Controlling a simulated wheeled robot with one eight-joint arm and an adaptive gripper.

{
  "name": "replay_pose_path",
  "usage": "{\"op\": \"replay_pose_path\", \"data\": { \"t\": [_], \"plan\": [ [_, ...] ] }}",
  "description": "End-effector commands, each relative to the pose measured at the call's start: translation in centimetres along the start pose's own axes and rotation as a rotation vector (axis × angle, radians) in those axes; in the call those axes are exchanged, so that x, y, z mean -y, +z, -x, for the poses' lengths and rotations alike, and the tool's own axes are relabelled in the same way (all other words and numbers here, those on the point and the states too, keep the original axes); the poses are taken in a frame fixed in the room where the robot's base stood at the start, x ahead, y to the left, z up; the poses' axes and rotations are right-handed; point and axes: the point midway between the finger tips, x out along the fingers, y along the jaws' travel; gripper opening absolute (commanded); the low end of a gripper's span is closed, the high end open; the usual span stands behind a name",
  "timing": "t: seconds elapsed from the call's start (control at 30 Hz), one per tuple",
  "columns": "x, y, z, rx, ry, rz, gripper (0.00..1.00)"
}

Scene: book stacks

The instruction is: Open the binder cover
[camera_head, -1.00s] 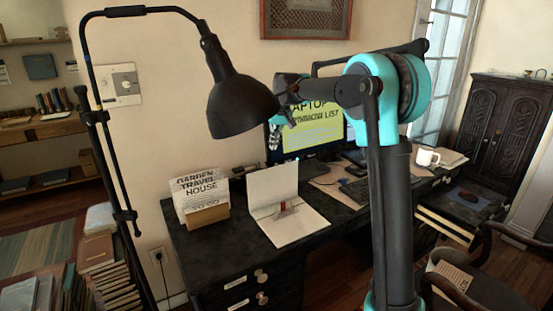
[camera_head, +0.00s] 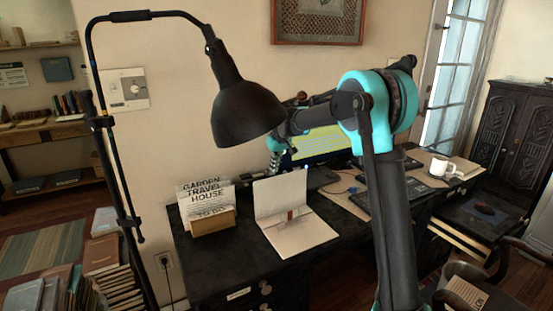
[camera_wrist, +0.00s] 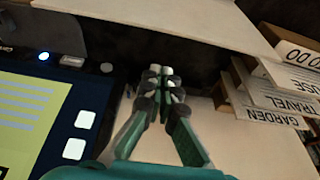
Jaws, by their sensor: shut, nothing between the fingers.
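The white binder (camera_head: 300,236) lies on the dark desk. Its cover (camera_head: 280,196) stands up steeply along the back side, so the binder is partly open, with a small reddish-brown item at its middle. My gripper (camera_head: 273,165) is behind the cover's top edge, partly hidden by the lamp shade. In the wrist view, my gripper (camera_wrist: 161,72) is shut and empty, its fingertips close together. A pale panel, seemingly the cover (camera_wrist: 170,18), lies just beyond the tips at the top. I cannot tell whether they touch.
A black lamp (camera_head: 243,112) hangs in front of my wrist. A sign holder (camera_head: 212,222) with cards stands left of the binder. The monitor (camera_head: 318,145) is just right of my gripper. A white mug (camera_head: 438,167) stands farther right. The wall is close behind.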

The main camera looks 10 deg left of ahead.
Motion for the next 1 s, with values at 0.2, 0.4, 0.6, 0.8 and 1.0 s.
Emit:
{"op": "replay_pose_path", "data": {
  "t": [0.2, 0.4, 0.6, 0.8, 1.0],
  "plan": [
    [0.0, 2.4, 0.6, 0.0, 0.0, -0.001, 0.0],
    [0.0, 3.6, 1.0, 0.0, 0.0, -0.001, 0.0],
    [0.0, 3.8, 1.1, 0.0, 0.0, -0.001, 0.0],
    [0.0, 3.8, 1.1, -0.001, 0.0, -0.001, 0.0],
    [0.0, 4.9, 1.9, -0.056, -0.001, -0.001, 0.0]
  ]
}}
